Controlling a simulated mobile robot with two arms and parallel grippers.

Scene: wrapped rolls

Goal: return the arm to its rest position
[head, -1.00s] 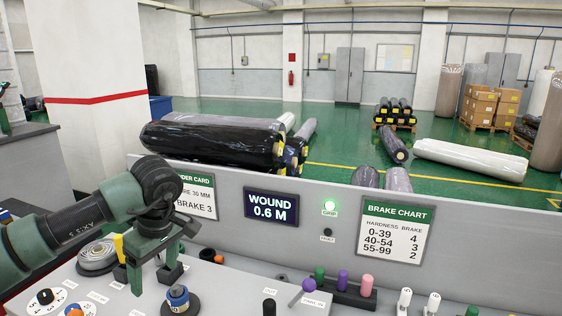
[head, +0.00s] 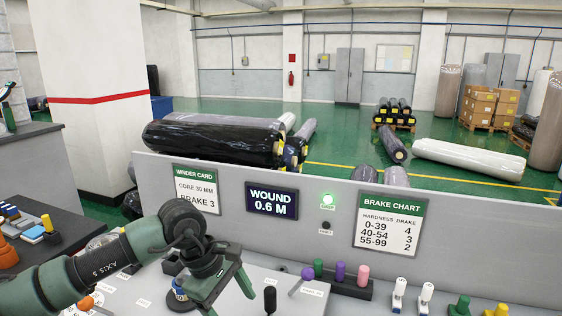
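My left arm comes in from the lower left, green and dark grey, over the pale console (head: 262,300). My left gripper (head: 226,290) hangs above the console with its two fingers apart and nothing seen between them. The tip of one finger is close to the bottom edge of the picture. A blue-topped round piece (head: 180,290) is partly hidden behind the gripper. My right arm and gripper are not in view.
A black-knobbed lever (head: 270,299) stands right of the gripper. A dark holder (head: 350,286) with green, purple and pink pegs (head: 340,271) is further right, beside white handles (head: 398,293). The upright panel (head: 300,220) with signs closes the console's back.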

